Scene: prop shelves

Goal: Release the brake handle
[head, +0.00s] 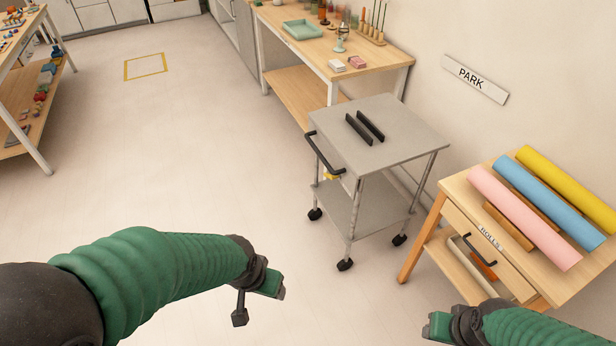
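A grey metal cart (413,123) on black casters stands right of centre, against the wall side. A black bar handle (322,156) is fixed on its left end. A small yellow part (331,176), possibly the brake handle, shows just below that bar; it is partly hidden and small. My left gripper (258,302) is in front and to the left of the cart, over the floor, with its fingers apart and empty. My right gripper (437,327) is at the bottom edge, below the cart; its fingers are hard to make out. Neither gripper touches the cart.
Two black rails (358,129) lie on the cart top. A wooden stand (455,193) with a drawer and coloured rolls is at right. A workbench (300,50) stands behind the cart. A PARK sign (474,79) is on the wall. The floor left of the cart is clear.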

